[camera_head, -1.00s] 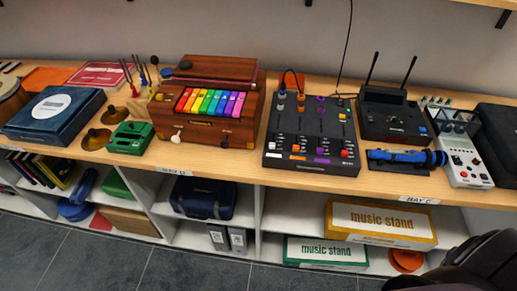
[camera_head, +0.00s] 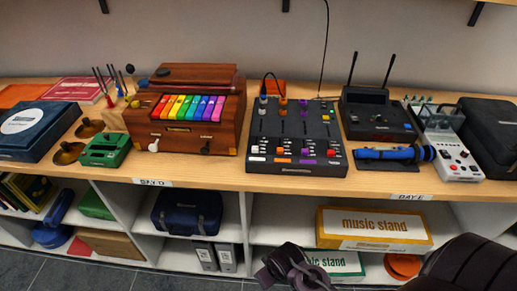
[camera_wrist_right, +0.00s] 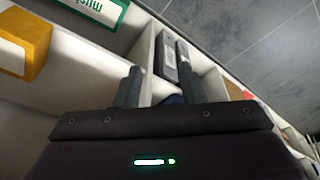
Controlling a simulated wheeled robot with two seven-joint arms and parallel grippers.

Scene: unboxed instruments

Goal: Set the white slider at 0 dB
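The black mixer (camera_head: 296,128) lies on the wooden shelf top, right of centre in the head view. Its front row has small coloured caps, with a white cap (camera_head: 254,149) at the far left. The white slider's setting against the 0 dB mark is too small to read. My right gripper (camera_head: 285,262) is low in front of the shelving, below the mixer and apart from it. In the right wrist view, its two fingers (camera_wrist_right: 158,75) stand apart with nothing between them. My left gripper is not in view.
Left of the mixer stands a wooden box with rainbow keys (camera_head: 190,107). Right of it are a black receiver with two antennas (camera_head: 378,120), a blue microphone-like object (camera_head: 390,154) and a white device (camera_head: 452,155).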

